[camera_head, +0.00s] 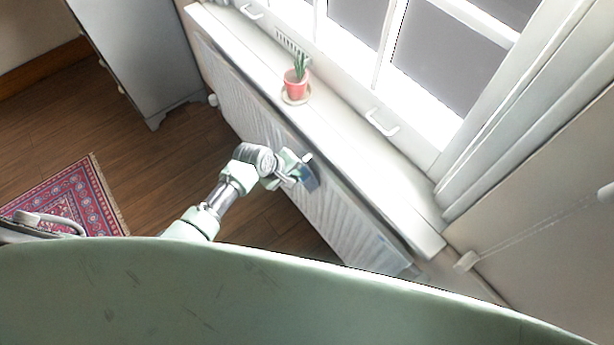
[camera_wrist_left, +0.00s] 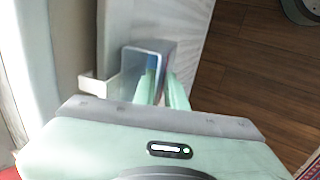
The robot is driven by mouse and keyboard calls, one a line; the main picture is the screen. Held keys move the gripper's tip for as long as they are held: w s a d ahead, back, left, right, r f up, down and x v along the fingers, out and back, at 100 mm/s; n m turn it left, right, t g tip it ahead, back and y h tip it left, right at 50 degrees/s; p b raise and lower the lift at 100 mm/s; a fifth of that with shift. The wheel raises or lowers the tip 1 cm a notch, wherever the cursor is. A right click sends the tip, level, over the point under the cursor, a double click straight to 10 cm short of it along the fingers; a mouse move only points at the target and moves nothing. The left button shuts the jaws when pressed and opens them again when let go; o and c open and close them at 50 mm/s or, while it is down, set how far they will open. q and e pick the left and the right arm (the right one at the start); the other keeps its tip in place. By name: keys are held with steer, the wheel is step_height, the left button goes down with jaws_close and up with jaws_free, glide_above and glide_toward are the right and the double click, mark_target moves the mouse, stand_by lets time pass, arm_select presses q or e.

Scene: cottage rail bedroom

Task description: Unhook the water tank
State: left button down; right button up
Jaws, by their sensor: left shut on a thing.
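The water tank (camera_head: 310,180) is a small blue-grey open box at the upper edge of the white radiator (camera_head: 345,222), below the window sill. My left gripper (camera_head: 294,173) is at the tank in the head view. In the left wrist view, the tank (camera_wrist_left: 131,67) shows its open top with blue inside. The green fingers (camera_wrist_left: 162,88) are shut on its near wall, one finger inside and one outside. A pale metal bracket or hook (camera_wrist_left: 92,86) shows beside the tank; whether the tank still hangs on the radiator I cannot tell. My right gripper is not in view.
A potted plant (camera_head: 296,84) in a red pot stands on a saucer on the white window sill (camera_head: 345,130), above the radiator. A grey cabinet (camera_head: 150,60) stands at the upper left. Wooden floor and a patterned rug (camera_head: 72,200) lie left of the radiator.

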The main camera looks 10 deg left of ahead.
arm_select(q)
steer(key=shift+s+a+p, duration=0.65)
steer(key=shift+s+a, duration=0.1)
steer(key=shift+s, duration=0.15)
steer(key=shift+s+a+p, duration=0.65)
steer(key=shift+s+a, duration=0.05)
steer(key=shift+s, duration=0.2)
steer(key=s+a+r+p, duration=0.3)
steer(key=s+p, duration=0.1)
steer(key=shift+s+a, duration=0.35)
steer(key=shift+s, duration=0.05)
steer(key=shift+w, duration=0.1)
